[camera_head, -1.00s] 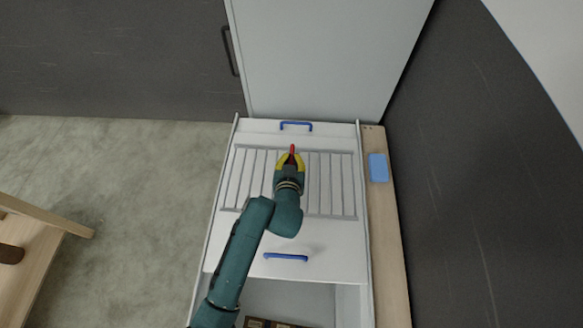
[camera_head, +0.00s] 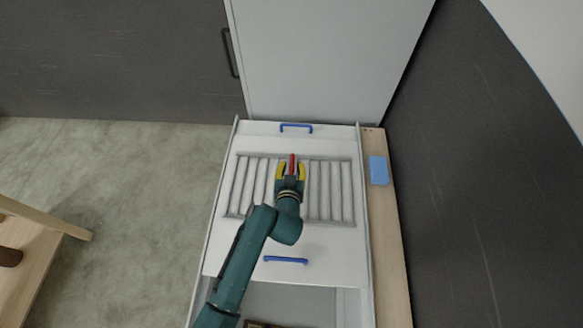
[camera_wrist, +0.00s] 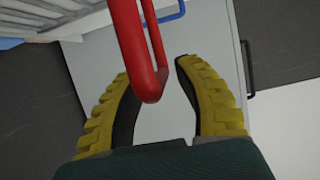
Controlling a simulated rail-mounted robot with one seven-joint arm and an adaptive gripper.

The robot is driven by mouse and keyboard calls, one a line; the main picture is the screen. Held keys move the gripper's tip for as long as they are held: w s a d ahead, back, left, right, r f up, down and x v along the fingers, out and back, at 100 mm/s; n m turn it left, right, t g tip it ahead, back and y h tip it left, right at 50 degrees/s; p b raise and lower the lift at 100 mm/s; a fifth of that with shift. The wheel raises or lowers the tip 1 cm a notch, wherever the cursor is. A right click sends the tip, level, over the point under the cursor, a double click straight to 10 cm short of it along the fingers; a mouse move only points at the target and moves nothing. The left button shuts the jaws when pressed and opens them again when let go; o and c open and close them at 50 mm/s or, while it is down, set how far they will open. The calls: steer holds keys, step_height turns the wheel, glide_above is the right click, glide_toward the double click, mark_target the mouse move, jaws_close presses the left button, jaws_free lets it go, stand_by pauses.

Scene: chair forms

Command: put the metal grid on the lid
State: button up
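The metal grid (camera_head: 329,190) is a grey slatted rack with a red handle (camera_head: 292,164) at its middle. It lies flat over the white lid (camera_head: 325,241), which has a blue handle at its far end (camera_head: 296,126) and another at its near end (camera_head: 286,259). My gripper (camera_head: 290,170) is over the grid's middle, its yellow fingers spread on both sides of the red handle. In the wrist view my gripper (camera_wrist: 155,75) is open, with the red handle (camera_wrist: 137,50) between and beyond the fingertips and gaps visible. My arm hides part of the grid.
A wooden strip (camera_head: 389,245) with a light blue block (camera_head: 378,170) runs along the right. A tall pale cabinet door (camera_head: 320,60) stands behind. Below the lid's near edge is an open compartment (camera_head: 300,302). Wooden furniture (camera_head: 40,250) stands at the left.

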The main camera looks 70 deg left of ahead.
steer(key=shift+r, duration=0.25)
steer(key=v, duration=1.2)
steer(key=shift+f, duration=0.1)
steer(key=w+d+r+m+t+h, duration=0.1)
steer(key=w+d+r+m+t, duration=0.15)
steer(key=w+d+r, duration=0.4)
steer(key=w+d+r+m+t+h, duration=0.1)
steer(key=w+d+r+t, duration=0.25)
steer(key=r, duration=0.55)
steer(key=w+d+r+m+t+h, duration=0.1)
steer(key=w+d+r+m+t, duration=0.15)
steer(key=w+d+r, duration=0.45)
steer(key=s+d+r+m+t+h, duration=0.2)
steer(key=d+r+m+t+h, duration=0.1)
steer(key=d+r, duration=0.7)
steer(key=s+d+r+m+t+h, duration=0.2)
steer(key=d+r+m+t+h, duration=0.2)
steer(key=d+r+h, duration=0.3)
step_height(320, 180, up, 5)
steer(key=d+t, duration=0.1)
steer(key=d, duration=0.1)
steer(key=shift+s+d, duration=0.35)
steer(key=shift+d, duration=0.05)
